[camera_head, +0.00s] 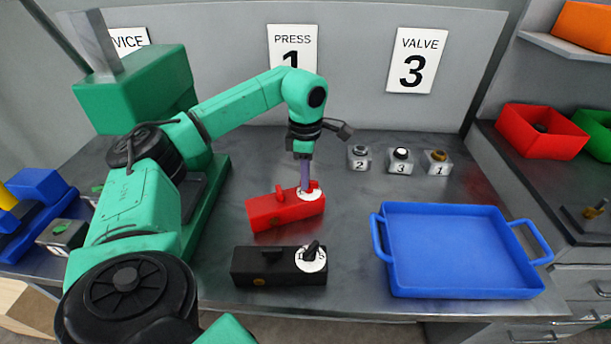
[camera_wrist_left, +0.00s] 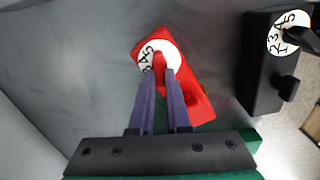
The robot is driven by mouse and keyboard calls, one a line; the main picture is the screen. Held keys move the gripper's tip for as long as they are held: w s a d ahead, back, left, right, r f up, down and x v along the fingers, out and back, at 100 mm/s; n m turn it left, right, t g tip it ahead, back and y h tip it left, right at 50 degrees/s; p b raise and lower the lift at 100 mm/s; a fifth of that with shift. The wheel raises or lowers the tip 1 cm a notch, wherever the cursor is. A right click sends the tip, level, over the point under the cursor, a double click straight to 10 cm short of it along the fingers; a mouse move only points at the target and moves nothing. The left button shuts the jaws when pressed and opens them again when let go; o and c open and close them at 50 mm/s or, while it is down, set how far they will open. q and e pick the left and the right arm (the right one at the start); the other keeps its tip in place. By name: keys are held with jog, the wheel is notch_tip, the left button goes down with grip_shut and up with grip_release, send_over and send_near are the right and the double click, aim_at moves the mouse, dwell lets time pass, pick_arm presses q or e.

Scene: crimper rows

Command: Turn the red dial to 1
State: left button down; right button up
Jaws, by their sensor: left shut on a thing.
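The red box (camera_head: 268,212) lies on the grey bench with a white numbered dial plate (camera_head: 312,193) on its right end. The dial plate also shows in the left wrist view (camera_wrist_left: 153,50), with the numbers 3, 4 and 5 readable along its left edge. My left gripper (camera_head: 303,184) comes down from above and is shut on the red dial knob (camera_wrist_left: 159,63). The fingers cover much of the knob, so I cannot tell which number it points to. My right gripper is not in view.
A black box (camera_head: 255,262) with a similar dial lies just in front of the red box. A blue tray (camera_head: 450,285) stands to the right. Small blocks marked 2 (camera_head: 359,163), 3 (camera_head: 401,167) and 1 (camera_head: 437,169) stand behind the tray. Bench between is clear.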

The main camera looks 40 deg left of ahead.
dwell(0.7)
pick_arm(q)
jog(key=c, duration=0.9)
grip_release()
jog(key=shift+r, duration=0.1)
jog(key=shift+r, duration=0.35)
notch_tip(320, 180, up, 14)
jog(key=p, duration=0.3)
jog(key=shift+s+p, duration=0.15)
jog(key=shift+p, duration=0.25)
jog(key=shift+f, duration=0.15)
